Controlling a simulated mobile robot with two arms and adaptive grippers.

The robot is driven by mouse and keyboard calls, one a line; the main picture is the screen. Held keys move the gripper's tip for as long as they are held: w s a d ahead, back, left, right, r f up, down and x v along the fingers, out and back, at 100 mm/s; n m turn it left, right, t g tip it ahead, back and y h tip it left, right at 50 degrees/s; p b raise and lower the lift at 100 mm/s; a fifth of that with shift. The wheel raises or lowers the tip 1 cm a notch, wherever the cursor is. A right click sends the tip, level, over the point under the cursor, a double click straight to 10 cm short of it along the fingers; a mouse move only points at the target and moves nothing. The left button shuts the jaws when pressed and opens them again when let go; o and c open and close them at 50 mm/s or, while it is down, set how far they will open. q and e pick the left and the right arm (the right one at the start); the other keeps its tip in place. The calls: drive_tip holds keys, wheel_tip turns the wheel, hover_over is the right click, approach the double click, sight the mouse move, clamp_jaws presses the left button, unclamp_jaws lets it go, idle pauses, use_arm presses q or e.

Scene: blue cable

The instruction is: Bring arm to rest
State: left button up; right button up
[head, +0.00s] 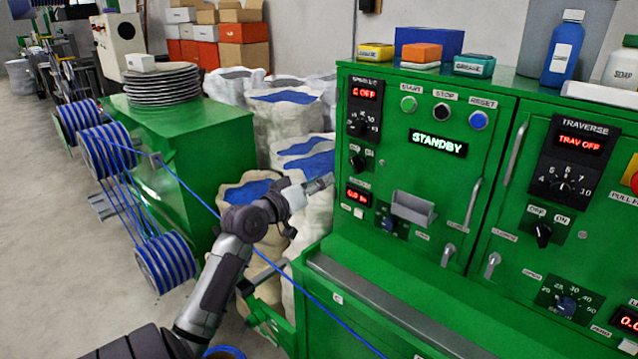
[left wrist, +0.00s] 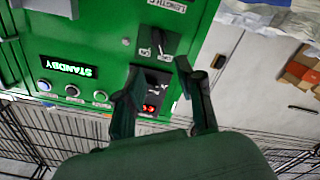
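My left arm reaches in from the bottom left in the head view. Its gripper (head: 318,184) is in front of the left side of the green control panel (head: 400,185), near the speed dial and its knobs. In the left wrist view the two dark fingers of this gripper (left wrist: 157,68) are spread apart with nothing between them. The panel display (head: 437,143) reads STANDBY, and it also shows in the left wrist view (left wrist: 66,68). My right gripper is not in view.
A blue cable (head: 190,190) runs from striped spools (head: 107,151) at the left, past my arm, to the bottom of the picture. White sacks with blue contents (head: 283,97) stand behind the arm. A green cabinet (head: 182,190) carries stacked discs (head: 161,83). Bare floor lies at the left.

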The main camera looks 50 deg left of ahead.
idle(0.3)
use_arm(q)
drive_tip(key=s+d+f+m+g+h, duration=0.1)
drive_tip(key=s+d+f+m+g, duration=0.25)
drive_tip(key=d+f, duration=0.6)
drive_tip(key=s+d+f+m+g+h, duration=0.2)
drive_tip(key=d+f+g, duration=0.2)
drive_tip(key=d+f, duration=0.6)
drive_tip(key=s+d+f+m+g, duration=0.1)
drive_tip(key=s+d+f+g, duration=0.15)
drive_tip(key=s+d, duration=0.35)
drive_tip(key=s+d+f+m+g+y, duration=0.1)
drive_tip(key=s+d+f+m+g, duration=0.2)
drive_tip(key=s, duration=0.5)
drive_tip(key=s+d+f+g, duration=0.2)
drive_tip(key=s+d+f, duration=0.25)
drive_tip(key=s, duration=0.25)
wheel_tip(320, 180, down, 29)
drive_tip(key=b, duration=0.3)
drive_tip(key=s+a+f+g+b, duration=0.2)
drive_tip(key=s+f, duration=1.5)
drive_tip(key=f, duration=0.1)
drive_tip(key=shift+s+a+b, duration=0.15)
drive_tip(key=shift+a+b, duration=0.2)
